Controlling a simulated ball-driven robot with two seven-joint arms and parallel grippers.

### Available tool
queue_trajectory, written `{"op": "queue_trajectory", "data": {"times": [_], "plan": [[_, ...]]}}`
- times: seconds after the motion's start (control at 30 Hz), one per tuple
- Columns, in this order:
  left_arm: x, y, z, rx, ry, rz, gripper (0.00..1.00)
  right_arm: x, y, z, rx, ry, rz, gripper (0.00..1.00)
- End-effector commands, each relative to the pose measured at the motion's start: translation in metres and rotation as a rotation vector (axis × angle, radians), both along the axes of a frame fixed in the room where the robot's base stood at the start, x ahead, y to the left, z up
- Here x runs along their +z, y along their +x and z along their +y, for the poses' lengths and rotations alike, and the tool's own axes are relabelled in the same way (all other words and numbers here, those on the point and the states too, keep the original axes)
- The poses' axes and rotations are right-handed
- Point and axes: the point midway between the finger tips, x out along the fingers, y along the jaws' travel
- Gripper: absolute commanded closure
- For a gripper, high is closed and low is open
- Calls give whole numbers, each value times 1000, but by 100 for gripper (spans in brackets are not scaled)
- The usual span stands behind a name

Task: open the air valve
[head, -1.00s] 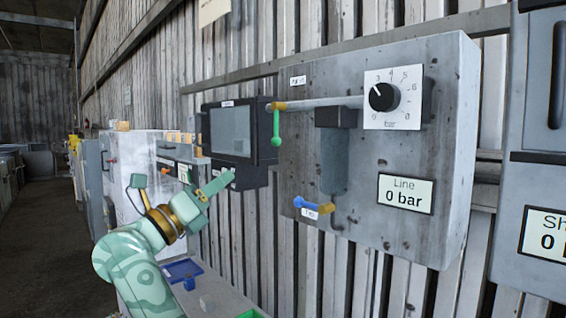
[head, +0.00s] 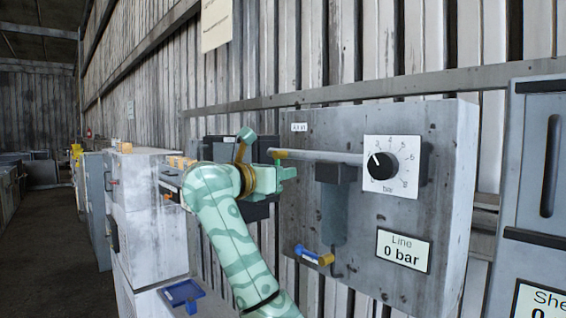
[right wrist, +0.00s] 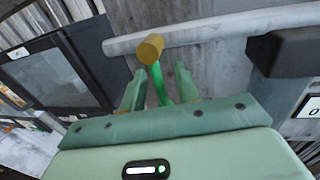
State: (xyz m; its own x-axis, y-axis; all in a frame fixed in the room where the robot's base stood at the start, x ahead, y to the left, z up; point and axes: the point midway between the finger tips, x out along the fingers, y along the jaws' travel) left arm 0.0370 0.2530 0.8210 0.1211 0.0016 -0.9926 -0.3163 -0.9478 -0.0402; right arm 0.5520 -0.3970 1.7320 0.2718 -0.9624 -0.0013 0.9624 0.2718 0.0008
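The air valve is on a grey pipe (head: 325,157) at the upper left of the panel, with a brass fitting (head: 280,154). Its green lever (right wrist: 159,86) hangs down from the brass end cap (right wrist: 150,48) in the right wrist view; in the head view it is mostly hidden by my gripper. My right gripper (head: 286,172) is at the lever. In the right wrist view my right gripper (right wrist: 158,84) is open, one finger on each side of the lever, with gaps showing. My left gripper is out of view.
The panel (head: 440,160) also carries a pressure dial (head: 382,166), a line display (head: 403,251) reading 0 bar and a blue-handled valve (head: 308,254) lower down. A dark screen box (right wrist: 58,72) is left of the lever. A blue tray (head: 182,293) lies below.

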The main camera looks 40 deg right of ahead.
Motion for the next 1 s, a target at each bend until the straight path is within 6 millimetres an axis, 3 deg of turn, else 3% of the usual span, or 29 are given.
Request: {"op": "queue_trajectory", "data": {"times": [0.17, 0.43, 0.47, 0.57, 1.0], "plan": [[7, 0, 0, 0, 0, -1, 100, 0, 4, -14, -1, -2, 2, 68], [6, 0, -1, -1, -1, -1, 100, -1, 5, -16, 0, 0, 1, 68], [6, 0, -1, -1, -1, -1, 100, -1, 5, -16, 0, 0, 1, 71], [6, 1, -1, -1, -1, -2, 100, -1, 5, -16, 0, 0, 1, 99], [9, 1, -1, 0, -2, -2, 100, -1, 2, -15, 1, -3, 53, 100]]}}
